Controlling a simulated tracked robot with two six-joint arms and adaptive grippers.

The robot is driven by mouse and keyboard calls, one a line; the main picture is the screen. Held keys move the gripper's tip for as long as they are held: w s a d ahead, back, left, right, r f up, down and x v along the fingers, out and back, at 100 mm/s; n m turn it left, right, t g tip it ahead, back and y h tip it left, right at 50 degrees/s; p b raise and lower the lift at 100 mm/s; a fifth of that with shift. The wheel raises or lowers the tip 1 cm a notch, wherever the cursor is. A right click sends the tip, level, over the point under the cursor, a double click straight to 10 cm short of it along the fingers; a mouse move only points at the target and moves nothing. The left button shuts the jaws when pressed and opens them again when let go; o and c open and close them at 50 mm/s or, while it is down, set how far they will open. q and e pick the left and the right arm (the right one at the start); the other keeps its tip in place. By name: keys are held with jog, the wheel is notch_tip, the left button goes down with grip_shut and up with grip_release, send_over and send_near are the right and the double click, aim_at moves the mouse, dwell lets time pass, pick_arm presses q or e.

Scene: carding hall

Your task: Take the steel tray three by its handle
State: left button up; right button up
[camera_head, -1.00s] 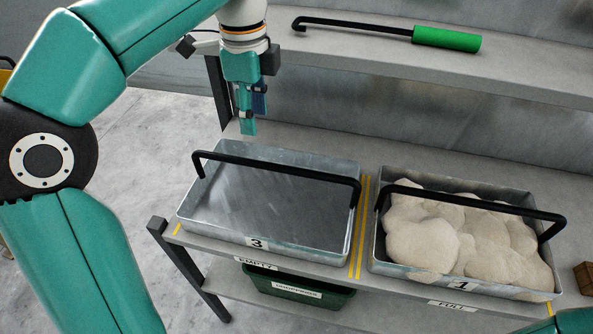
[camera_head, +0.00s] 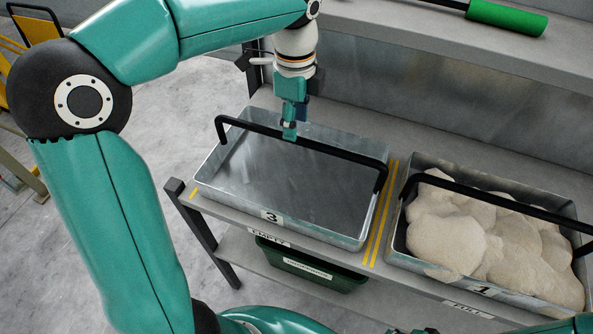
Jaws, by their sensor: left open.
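Steel tray three (camera_head: 214,187) is a shallow, empty metal tray with a "3" label on its front wall, standing on the shelf above the "EMPTY" label. Its black bar handle (camera_head: 340,153) stands up and spans the tray from left to right. My left gripper (camera_head: 290,131) is open and points down at the handle, left of its middle. Its fingertips overlap the bar in the picture; I cannot tell whether they touch it or straddle it. My right gripper is not in view.
Tray 1 (camera_head: 405,213), full of pale fibre lumps, stands to the right beyond yellow lines, with its own black handle (camera_head: 500,200). A green-handled tool (camera_head: 506,17) lies on the upper shelf (camera_head: 400,45). A green bin (camera_head: 310,270) is below.

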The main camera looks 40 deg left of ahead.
pick_arm(q)
jog(key=shift+s+d+f, duration=0.1)
jog(key=shift+s+f, duration=0.05)
jog(key=shift+f, duration=2.5)
grip_shut()
jog(key=shift+r, duration=0.1)
